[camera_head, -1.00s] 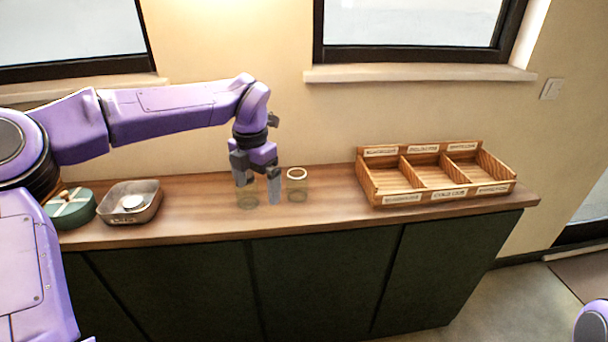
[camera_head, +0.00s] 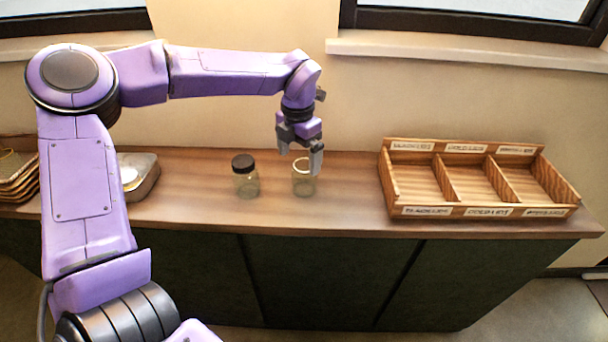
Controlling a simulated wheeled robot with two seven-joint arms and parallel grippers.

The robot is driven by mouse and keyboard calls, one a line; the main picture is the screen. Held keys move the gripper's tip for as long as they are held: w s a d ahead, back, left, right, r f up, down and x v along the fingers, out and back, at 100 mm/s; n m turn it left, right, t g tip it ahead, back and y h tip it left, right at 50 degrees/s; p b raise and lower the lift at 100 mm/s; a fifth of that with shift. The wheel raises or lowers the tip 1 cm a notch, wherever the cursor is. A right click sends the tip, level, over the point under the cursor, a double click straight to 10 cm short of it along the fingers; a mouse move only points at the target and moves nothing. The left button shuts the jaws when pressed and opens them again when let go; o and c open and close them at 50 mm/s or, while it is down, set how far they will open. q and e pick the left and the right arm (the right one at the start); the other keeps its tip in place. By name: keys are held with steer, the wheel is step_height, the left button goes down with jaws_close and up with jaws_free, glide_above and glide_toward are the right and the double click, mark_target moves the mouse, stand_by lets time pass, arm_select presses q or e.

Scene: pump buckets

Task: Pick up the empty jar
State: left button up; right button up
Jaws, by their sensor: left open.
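A clear glass jar without a lid (camera_head: 303,183), with a pale rim, stands upright on the wooden counter, and I see nothing inside it. My left gripper (camera_head: 300,158) is open, pointing down just above this jar. Its fingers partly cover the rim, and I cannot tell whether they touch it. A second glass jar with a dark lid (camera_head: 246,184) stands upright to the left, clear of the gripper. My right gripper is out of view.
A wooden organizer (camera_head: 440,212) with three labelled compartments stands on the counter (camera_head: 200,200) to the right. A metal tin (camera_head: 147,180) is at the left, partly hidden by my arm. Stacked trays (camera_head: 18,180) sit at the far left. A wall is behind.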

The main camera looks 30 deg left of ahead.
mark_target(304, 169)
arm_select(q)
steer(key=f, duration=0.2)
steer(key=w+f, duration=0.1)
steer(key=f, duration=0.1)
steer(key=w+f+p, duration=0.1)
steer(key=f, duration=0.1)
steer(key=shift+d, duration=0.3)
steer(key=shift+s+r, duration=0.2)
steer(key=shift+s, duration=0.15)
steer(key=c, duration=1.2)
